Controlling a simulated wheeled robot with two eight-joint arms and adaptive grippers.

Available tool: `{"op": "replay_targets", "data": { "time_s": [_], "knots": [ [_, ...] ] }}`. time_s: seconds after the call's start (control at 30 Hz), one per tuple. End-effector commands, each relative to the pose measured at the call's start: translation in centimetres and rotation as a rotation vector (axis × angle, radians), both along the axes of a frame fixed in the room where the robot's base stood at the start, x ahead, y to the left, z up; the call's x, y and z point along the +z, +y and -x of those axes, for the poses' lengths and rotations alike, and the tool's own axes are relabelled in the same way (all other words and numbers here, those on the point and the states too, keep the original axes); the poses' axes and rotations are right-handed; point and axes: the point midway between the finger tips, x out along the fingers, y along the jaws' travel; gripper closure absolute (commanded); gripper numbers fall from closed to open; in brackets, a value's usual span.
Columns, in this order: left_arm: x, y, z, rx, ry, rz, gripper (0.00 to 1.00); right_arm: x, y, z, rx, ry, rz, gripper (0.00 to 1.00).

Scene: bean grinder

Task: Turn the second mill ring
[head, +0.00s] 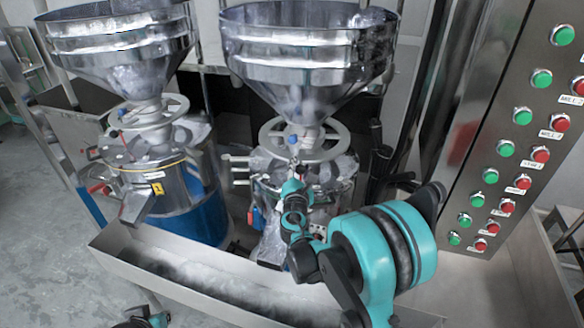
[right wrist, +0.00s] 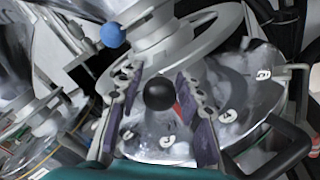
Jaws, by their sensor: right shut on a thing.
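The second mill is the right one in the head view, with a steel hopper (head: 310,65) above a round body. Its grey ring (head: 337,147) sits around the neck under the hopper; it also shows in the right wrist view (right wrist: 210,48). My right gripper (head: 298,173) is in front of the ring. In the right wrist view its two fingers (right wrist: 160,100) are on either side of a black ball knob (right wrist: 159,95), shut on it. A blue ball (right wrist: 112,34) is up and left of the fingers. Part of my left arm shows at the bottom left of the head view; its fingers cannot be made out.
The first mill (head: 170,180), with its own hopper (head: 118,45), stands at the left. A long metal trough (head: 190,300) runs in front of both mills. A panel of green and red buttons (head: 500,150) stands at the right.

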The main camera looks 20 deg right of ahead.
Motion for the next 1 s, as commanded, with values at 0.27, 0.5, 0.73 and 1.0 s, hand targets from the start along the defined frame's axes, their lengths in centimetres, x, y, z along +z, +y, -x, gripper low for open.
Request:
{"op": "replay_targets", "data": {
  "time_s": [0.27, 0.5, 0.73, 1.0],
  "knots": [
    [-0.8, 0.0, 0.0, 0.0, 0.0, 0.0, 1.0, -0.1, -3.6, 1.1, 0.037, 0.002, 0.011, 1.0],
    [-1.1, 0.0, 0.0, 0.0, 0.0, 0.0, 1.0, 0.0, -5.5, 1.3, 0.031, 0.003, 0.012, 1.0],
    [-1.2, 0.0, 0.0, 0.0, 0.0, 0.0, 1.0, 0.0, -5.9, 1.3, 0.036, 0.002, 0.009, 1.0],
    [-1.2, 0.0, 0.0, 0.0, 0.0, 0.0, 1.0, -0.1, -5.8, 1.3, 0.038, 0.002, 0.006, 1.0]
  ]
}}
